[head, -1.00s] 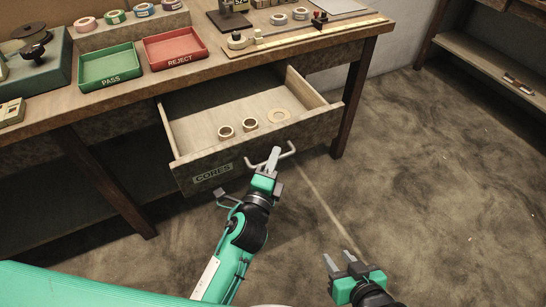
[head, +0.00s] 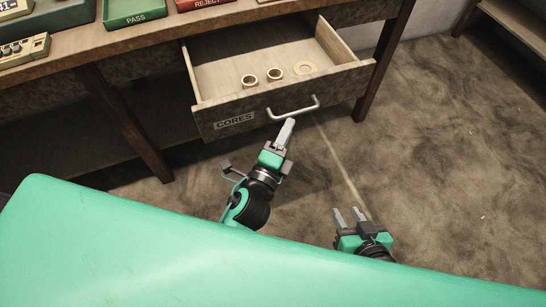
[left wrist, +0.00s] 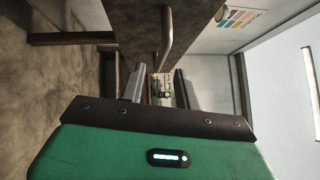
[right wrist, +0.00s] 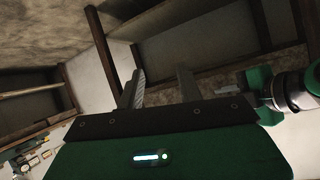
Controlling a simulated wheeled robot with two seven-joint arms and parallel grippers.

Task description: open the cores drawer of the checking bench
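The cores drawer (head: 285,107) of the checking bench is pulled well out. Its front bears a CORES label (head: 234,121) and a metal bar handle (head: 294,109). Two tan ring cores (head: 262,78) and one flat ring (head: 305,68) lie inside. My left gripper (head: 289,123) is just in front of and below the handle. In the left wrist view its fingers (left wrist: 158,88) are apart with nothing gripped, and the handle (left wrist: 165,38) shows beyond them. My right gripper (head: 348,215) is open and empty, low over the floor to the right.
The green PASS tray (head: 135,12) and red REJECT tray (head: 200,4) stand on the bench top. A bench leg (head: 383,62) stands right of the drawer, another (head: 125,125) to its left. The floor (head: 450,170) on the right is clear.

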